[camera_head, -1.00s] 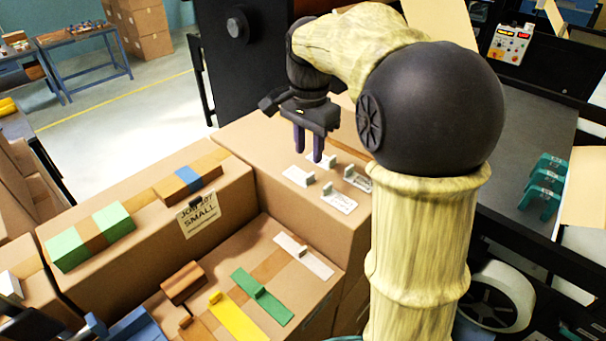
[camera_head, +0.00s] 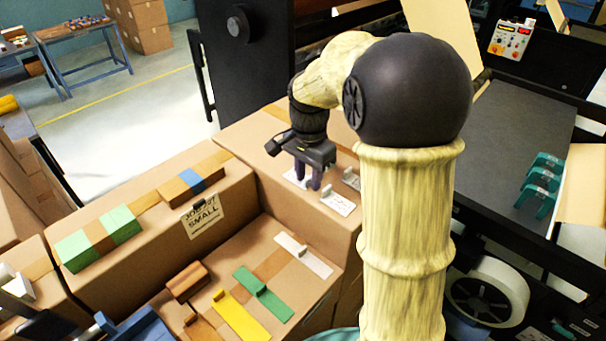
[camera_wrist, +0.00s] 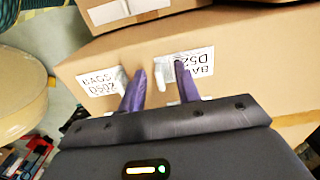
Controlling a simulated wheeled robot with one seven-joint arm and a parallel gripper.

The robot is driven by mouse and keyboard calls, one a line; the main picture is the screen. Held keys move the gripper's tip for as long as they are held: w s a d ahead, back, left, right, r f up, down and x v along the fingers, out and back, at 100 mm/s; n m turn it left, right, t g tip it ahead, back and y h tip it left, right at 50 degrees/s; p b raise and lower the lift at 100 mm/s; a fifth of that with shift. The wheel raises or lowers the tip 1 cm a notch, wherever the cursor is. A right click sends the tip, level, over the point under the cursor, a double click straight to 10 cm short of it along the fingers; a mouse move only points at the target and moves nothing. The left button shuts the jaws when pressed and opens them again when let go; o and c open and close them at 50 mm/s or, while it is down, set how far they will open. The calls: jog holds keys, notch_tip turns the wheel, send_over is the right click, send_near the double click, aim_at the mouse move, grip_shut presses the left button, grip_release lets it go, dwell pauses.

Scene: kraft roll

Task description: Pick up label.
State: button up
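Several white labels with small upright tabs lie on top of the tall cardboard box (camera_head: 250,135). In the head view, one label (camera_head: 338,204) lies just in front of my gripper (camera_head: 308,183), and another (camera_head: 352,180) lies to its right. A third is partly hidden behind the fingers. The wrist view shows a printed label on the left (camera_wrist: 100,88) and one on the right (camera_wrist: 199,64). My gripper is open, pointing down close over the labels. A white tab shows between its purple fingers in the wrist view; contact cannot be told.
A lower box top in front holds a white strip (camera_head: 303,256), a green strip (camera_head: 263,292) and a yellow strip (camera_head: 240,316). A box at left carries a SMALL sign (camera_head: 203,215) and green blocks (camera_head: 98,238). A dark machine bed stands at right.

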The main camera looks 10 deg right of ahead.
aim_at(308, 186)
jog(key=shift+f, duration=0.1)
dwell(0.4)
grip_shut()
notch_tip(308, 186, up, 10)
jog(key=b, duration=0.2)
jog(key=shift+b, duration=0.35)
dwell(0.4)
